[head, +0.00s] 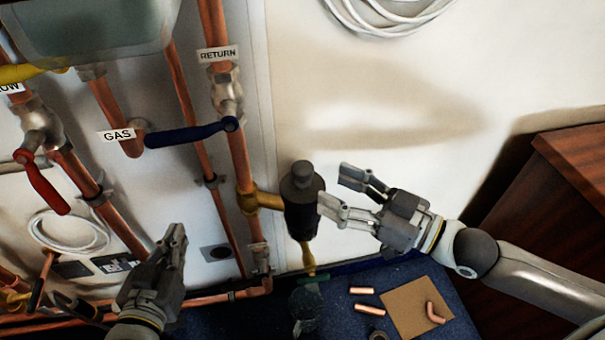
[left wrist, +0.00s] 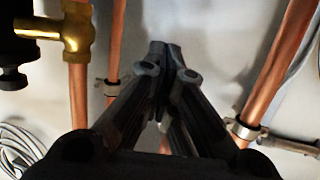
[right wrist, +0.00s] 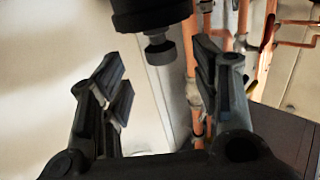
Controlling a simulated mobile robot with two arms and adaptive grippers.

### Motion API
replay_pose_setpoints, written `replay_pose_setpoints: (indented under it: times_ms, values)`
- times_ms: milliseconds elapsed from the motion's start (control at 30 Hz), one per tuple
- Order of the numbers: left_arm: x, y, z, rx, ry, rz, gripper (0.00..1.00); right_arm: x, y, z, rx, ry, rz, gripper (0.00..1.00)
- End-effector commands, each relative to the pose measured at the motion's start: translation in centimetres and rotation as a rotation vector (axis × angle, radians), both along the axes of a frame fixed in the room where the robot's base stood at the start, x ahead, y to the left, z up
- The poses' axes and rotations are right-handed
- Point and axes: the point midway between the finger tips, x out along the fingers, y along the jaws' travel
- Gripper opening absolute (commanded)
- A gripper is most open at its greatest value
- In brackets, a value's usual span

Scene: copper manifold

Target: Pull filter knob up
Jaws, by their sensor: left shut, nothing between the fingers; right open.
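The dark filter (head: 301,212) stands upright on a brass branch of the copper return pipe, with its black knob (head: 301,176) on top. My right gripper (head: 335,190) is open, to the right of the filter, its fingers pointing left at it. In the right wrist view the knob (right wrist: 160,50) appears between the two open fingers (right wrist: 160,72), apparently beyond their tips; contact is not visible. In the left wrist view part of the filter (left wrist: 18,48) shows at the upper left edge. My left gripper (head: 174,238) is shut and empty, low in front of the pipes.
A blue valve lever (head: 188,134) sits left of the filter and a red lever (head: 46,188) further left. Copper pieces and a brown board (head: 405,305) lie on the blue floor below. A wooden cabinet (head: 570,195) stands at the right.

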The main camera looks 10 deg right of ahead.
Motion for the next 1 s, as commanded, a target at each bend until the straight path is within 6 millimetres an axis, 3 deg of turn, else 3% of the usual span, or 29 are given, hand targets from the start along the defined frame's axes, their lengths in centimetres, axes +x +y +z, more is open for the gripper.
replay_pose_setpoints:
  times_ms: [600, 1000]
  values:
    - [0.9, -1.0, 4.9, -0.067, -0.265, -0.018, 0.0, 4.1, 4.1, 0.0, 0.003, -0.003, 0.0, 0.57]
    - [0.9, -1.2, 6.4, -0.087, -0.341, -0.022, 0.0, 5.7, 5.6, 0.0, 0.0, -0.001, 0.0, 0.57]
